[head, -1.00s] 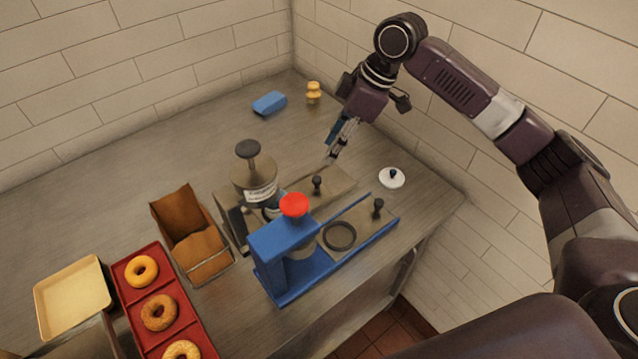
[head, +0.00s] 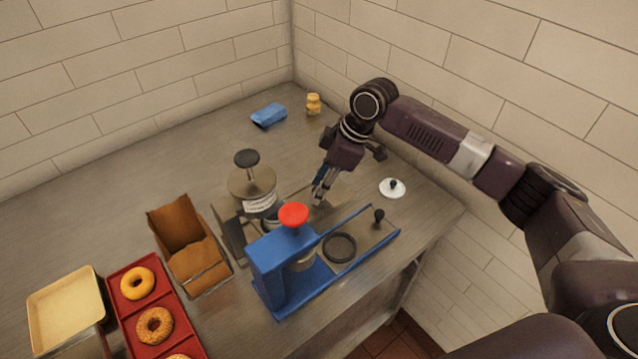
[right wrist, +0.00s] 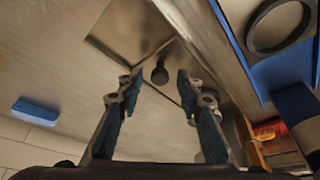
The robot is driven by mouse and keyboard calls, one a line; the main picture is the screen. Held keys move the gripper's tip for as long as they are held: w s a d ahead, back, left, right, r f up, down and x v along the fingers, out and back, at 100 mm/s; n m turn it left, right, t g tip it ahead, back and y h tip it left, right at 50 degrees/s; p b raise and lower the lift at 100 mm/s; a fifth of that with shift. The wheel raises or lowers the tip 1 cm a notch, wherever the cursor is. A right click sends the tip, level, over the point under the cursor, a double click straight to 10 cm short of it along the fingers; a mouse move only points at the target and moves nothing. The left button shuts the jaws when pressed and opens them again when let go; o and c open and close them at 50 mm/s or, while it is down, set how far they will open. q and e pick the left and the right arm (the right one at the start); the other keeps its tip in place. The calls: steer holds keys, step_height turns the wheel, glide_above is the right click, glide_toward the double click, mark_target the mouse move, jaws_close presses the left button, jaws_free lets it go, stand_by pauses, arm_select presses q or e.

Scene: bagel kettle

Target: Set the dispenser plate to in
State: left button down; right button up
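A grey metal dispenser (head: 252,186) with a black top knob stands on the counter. Its flat metal plate (head: 340,192) extends to the right. In the right wrist view, a small black knob (right wrist: 160,74) stands on the plate. My right gripper (head: 318,196) is down at this plate, and its fingers hide the knob in the head view. In the right wrist view the gripper (right wrist: 158,86) is open, with the knob showing between its fingertips; I cannot tell whether they touch it. My left gripper is not in view.
A blue press (head: 272,258) with a red knob (head: 293,214) stands close in front of the dispenser. A white lid (head: 392,188) lies to the right. A box with brown paper (head: 192,250) and a red bagel tray (head: 170,326) are on the left. The back counter is mostly clear.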

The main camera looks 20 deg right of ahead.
mark_target(309, 205)
jaws_close()
steer(key=shift+a, duration=0.1)
stand_by(0.3)
steer(key=a+p, duration=0.1)
steer(key=s+a+p, duration=0.1)
steer(key=shift+s+a+r, duration=0.1)
steer(key=shift+a+r, duration=0.05)
steer(key=shift+a, duration=0.25)
steer(key=shift+s+a, duration=0.1)
steer(key=shift+a, duration=0.25)
steer(key=shift+f, duration=0.2)
jaws_free()
steer(key=shift+a, duration=0.15)
